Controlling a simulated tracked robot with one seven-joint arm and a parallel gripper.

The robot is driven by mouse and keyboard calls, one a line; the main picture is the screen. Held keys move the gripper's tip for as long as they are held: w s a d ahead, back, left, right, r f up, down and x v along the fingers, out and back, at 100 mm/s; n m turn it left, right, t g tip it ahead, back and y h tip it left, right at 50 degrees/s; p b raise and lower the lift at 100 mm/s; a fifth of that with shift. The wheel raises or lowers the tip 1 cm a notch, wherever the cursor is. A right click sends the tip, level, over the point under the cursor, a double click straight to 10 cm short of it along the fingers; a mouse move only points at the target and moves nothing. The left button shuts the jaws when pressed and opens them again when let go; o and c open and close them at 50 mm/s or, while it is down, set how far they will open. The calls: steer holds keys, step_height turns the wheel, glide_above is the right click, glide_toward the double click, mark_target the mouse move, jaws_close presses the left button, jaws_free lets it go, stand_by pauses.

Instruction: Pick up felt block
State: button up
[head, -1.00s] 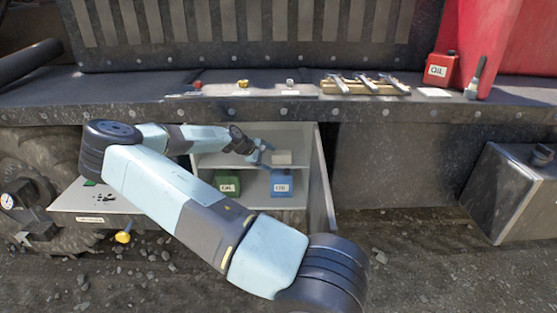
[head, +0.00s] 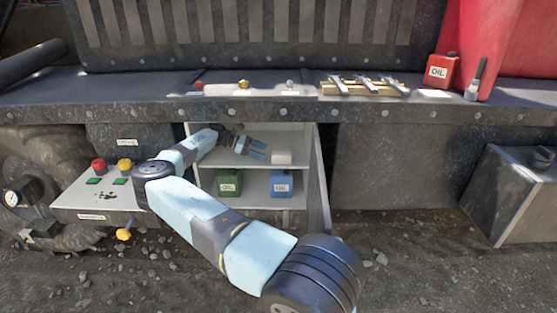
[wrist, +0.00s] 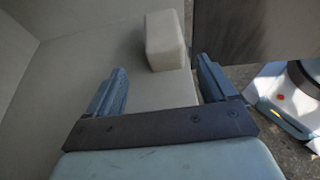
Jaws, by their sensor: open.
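The felt block, a pale off-white block (head: 282,157), stands on the upper shelf of the open cabinet, near its right side. It also shows in the wrist view (wrist: 165,40), ahead of the fingers and in the gap between them, closer to the right finger. My gripper (head: 264,151) is open and empty, just left of the block and level with it in the head view. In the wrist view my gripper (wrist: 161,66) has its two blue fingers apart over the shelf. No finger visibly touches the block.
The cabinet's upper shelf (head: 225,163) is otherwise bare. The open door (head: 320,185) borders the right side. A panel (head: 85,200) with red and yellow knobs is at left.

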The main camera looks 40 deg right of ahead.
mark_target(273, 155)
steer(key=shift+s+x, duration=0.25)
steer(key=shift+x, duration=2.95)
steer(key=shift+a+r, duration=0.1)
steer(key=c, duration=1.1)
steer(key=shift+o, duration=0.2)
